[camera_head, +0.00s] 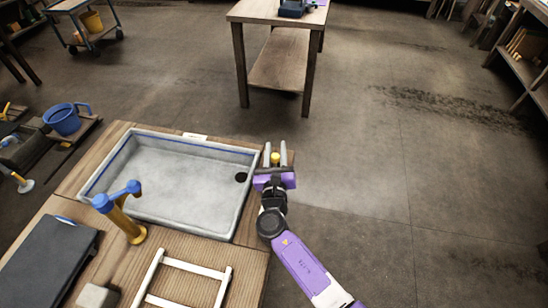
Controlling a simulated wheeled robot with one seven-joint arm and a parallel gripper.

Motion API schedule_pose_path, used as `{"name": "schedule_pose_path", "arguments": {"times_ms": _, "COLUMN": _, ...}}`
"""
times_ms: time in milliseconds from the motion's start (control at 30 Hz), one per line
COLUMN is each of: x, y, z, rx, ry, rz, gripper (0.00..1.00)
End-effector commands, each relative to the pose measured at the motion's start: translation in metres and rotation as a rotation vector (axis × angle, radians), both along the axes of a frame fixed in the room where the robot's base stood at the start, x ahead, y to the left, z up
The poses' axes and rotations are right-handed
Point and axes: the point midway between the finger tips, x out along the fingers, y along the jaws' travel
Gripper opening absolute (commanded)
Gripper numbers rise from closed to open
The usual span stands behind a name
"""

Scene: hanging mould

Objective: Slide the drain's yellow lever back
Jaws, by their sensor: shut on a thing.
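My gripper (275,149) is at the right edge of the grey basin (200,142), its two pale fingers pointing away toward the back. A small yellow knob (275,158) shows between the fingers, and my gripper is shut on this yellow lever. The lever's lower part is hidden by my gripper. A round black drain hole (241,177) is in the basin floor near its right wall. The basin looks empty.
A yellow tap with blue handles (124,209) stands at the basin's front left. A white frame (184,266) and a dark board (45,262) lie on the wooden bench. A wooden table (278,62) stands behind. The floor at right is clear.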

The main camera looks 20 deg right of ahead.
Motion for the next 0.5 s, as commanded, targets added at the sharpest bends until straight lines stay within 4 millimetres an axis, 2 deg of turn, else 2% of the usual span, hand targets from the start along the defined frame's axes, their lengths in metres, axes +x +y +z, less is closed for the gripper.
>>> {"name": "schedule_pose_path", "arguments": {"times_ms": 167, "x": 0.0022, "y": -0.0022, "z": 0.0016, "rx": 0.003, "ry": -0.002, "rz": -0.002, "gripper": 0.00}}
{"name": "schedule_pose_path", "arguments": {"times_ms": 200, "x": 0.0022, "y": -0.0024, "z": 0.0018, "rx": 0.003, "ry": -0.002, "rz": -0.003, "gripper": 0.34}}
{"name": "schedule_pose_path", "arguments": {"times_ms": 300, "x": 0.0020, "y": -0.0023, "z": 0.0019, "rx": 0.003, "ry": -0.002, "rz": -0.003, "gripper": 0.50}}
{"name": "schedule_pose_path", "arguments": {"times_ms": 500, "x": 0.0014, "y": -0.0016, "z": 0.0014, "rx": 0.003, "ry": -0.002, "rz": -0.002, "gripper": 0.50}}
